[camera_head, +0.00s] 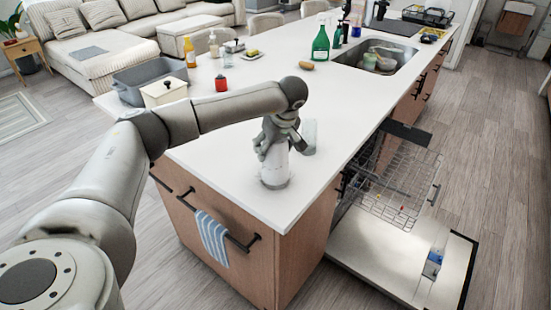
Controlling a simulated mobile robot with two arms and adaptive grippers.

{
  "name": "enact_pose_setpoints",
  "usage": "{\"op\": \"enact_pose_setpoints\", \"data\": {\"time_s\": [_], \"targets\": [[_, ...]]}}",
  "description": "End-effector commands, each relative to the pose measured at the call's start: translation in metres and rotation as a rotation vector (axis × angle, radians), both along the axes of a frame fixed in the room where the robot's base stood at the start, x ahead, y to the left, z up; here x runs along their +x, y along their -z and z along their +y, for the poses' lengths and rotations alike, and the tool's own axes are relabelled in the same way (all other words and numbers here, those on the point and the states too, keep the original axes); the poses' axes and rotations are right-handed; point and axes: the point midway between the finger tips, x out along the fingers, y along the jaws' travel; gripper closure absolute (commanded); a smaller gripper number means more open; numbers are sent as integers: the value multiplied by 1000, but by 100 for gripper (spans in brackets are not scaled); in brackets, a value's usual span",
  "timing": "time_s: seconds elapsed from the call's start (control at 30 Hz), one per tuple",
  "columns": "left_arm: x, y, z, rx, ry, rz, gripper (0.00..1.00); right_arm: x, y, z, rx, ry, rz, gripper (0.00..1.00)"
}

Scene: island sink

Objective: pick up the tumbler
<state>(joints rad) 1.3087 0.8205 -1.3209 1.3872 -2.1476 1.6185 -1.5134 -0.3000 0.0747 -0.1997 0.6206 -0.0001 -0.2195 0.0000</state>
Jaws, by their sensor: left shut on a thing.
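A whitish tumbler (275,172) stands at the near end of the white island counter. My left arm comes in from the left and reaches over the counter. My left gripper (272,146) points down at the tumbler from above and is shut on its upper part. The gripper hides the tumbler's rim. The tumbler looks upright, and its base appears at the counter surface; I cannot tell whether it touches. My right gripper is not in view.
A green spray bottle (321,42) and a sponge-like item (306,65) are near the sink (380,55). The dishwasher door (385,262) hangs open at right.

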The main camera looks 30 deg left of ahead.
Motion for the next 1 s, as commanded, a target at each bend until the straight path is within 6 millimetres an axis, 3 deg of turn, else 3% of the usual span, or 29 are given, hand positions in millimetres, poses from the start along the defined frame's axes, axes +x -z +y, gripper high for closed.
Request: {"op": "enact_pose_setpoints", "data": {"time_s": [0.37,0.57,0.83,1.0], "targets": [[1,-5,0,0,-1,-4,67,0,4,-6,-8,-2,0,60],[2,-28,0,-1,0,-8,67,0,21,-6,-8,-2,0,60],[-45,-92,-26,1,5,-9,67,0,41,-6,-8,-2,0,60],[-82,-111,-47,2,5,-6,67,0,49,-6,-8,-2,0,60]]}}
